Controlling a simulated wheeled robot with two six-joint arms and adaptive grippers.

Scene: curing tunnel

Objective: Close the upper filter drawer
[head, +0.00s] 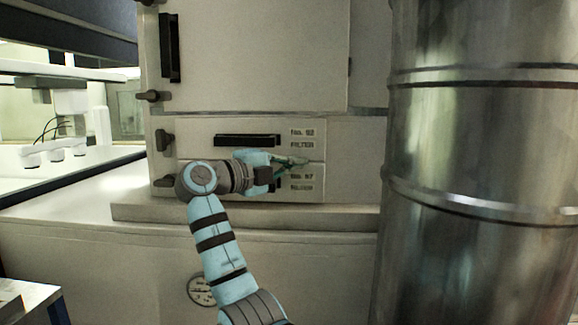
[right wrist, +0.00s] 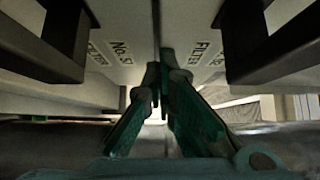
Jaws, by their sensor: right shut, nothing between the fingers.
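The upper filter drawer (head: 225,127) is a pale grey front with a black bar handle (head: 247,140) and a FILTER label at its right. I cannot tell whether it stands slightly out from the cabinet. The lower filter drawer (head: 310,196) is directly below, partly hidden by my right gripper (head: 302,162). That gripper is shut and empty, pointing right in front of the seam between the drawers; contact is unclear. In the right wrist view the shut fingers (right wrist: 160,78) lie along this seam, with a dark handle on each side. My left gripper is out of view.
A large metal cylinder (head: 480,150) stands close on the right. A ledge (head: 330,217) runs below the drawers. A cabinet door (head: 255,55) with a black handle is above them. A white counter (head: 70,195) lies at the left.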

